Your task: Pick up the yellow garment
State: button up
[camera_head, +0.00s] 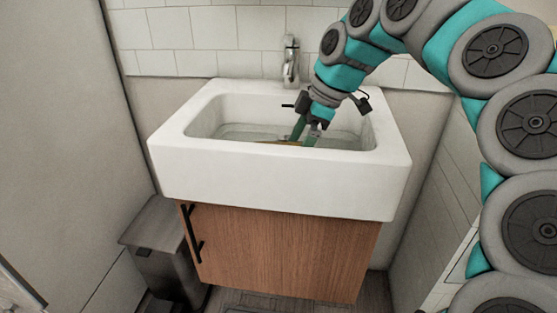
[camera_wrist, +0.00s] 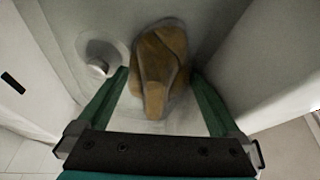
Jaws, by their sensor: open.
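The yellow garment (camera_wrist: 160,65) is a crumpled, brownish-yellow bundle on the sink's floor in the wrist view. In the head view only a thin brownish strip of it (camera_head: 283,142) shows over the sink's front rim. My gripper (camera_wrist: 165,85) is open, with one green finger on each side of the garment.
The white sink (camera_head: 270,177) has raised walls around the gripper. A faucet (camera_head: 291,62) stands at its back. A round drain fitting (camera_wrist: 98,66) is left of the garment. A wooden cabinet (camera_head: 285,250) is below, and a dark bin (camera_head: 160,250) stands at left.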

jog(key=shift+a+f, duration=0.15)
jog(key=shift+f, duration=0.2)
jog(key=shift+c, duration=0.2)
grip_shut()
dwell(0.4)
jog(key=shift+r, duration=0.2)
